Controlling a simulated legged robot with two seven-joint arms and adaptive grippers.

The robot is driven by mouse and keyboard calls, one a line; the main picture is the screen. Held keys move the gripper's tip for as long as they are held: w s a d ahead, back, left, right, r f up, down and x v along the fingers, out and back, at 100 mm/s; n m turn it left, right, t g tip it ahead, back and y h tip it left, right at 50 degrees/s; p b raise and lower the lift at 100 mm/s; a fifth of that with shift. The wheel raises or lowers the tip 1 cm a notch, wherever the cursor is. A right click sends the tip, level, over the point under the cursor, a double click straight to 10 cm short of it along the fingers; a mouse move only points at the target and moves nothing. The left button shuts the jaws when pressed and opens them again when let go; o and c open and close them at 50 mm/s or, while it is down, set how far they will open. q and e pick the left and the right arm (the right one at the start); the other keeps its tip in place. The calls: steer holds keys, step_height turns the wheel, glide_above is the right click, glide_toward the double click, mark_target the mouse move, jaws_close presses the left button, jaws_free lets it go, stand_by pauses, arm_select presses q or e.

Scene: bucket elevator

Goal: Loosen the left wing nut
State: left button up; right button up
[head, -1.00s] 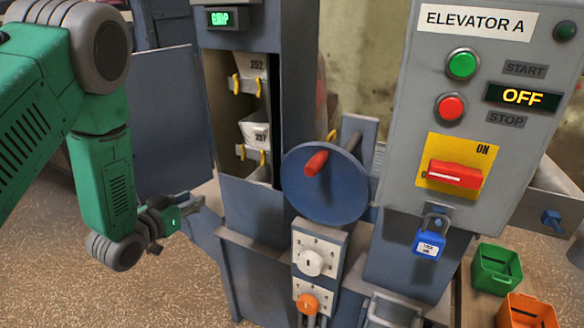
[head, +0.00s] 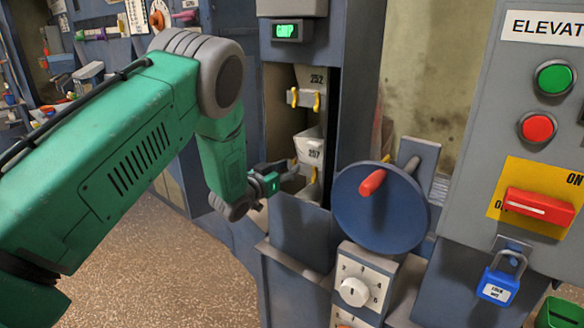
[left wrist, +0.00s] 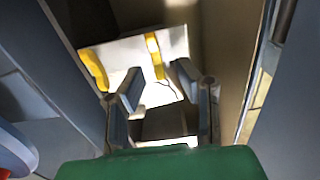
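Two white buckets hang in the open shaft of the blue elevator, the upper marked 252 (head: 314,82) and the lower marked 257 (head: 308,146). Each carries a pair of yellow wing-nut-like parts; the lower bucket's right one (head: 314,175) shows low in the opening. In the left wrist view a yellow part on the left (left wrist: 95,69) and one on the right (left wrist: 154,55) sit on a white bucket face (left wrist: 120,58). My left gripper (head: 294,169) reaches into the opening beside the lower bucket. Its fingers (left wrist: 156,86) are apart, with nothing between them. My right gripper is out of view.
A blue disc (head: 365,220) with a red handle stands right of the opening, above a white dial (head: 354,291). The control panel with a red switch (head: 539,205) and blue padlock (head: 498,285) is farther right. Blue shaft walls (left wrist: 75,65) flank the gripper closely.

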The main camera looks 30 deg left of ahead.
arm_select(q)
steer(key=shift+w, duration=0.85)
steer(key=shift+d, duration=0.1)
jaws_close()
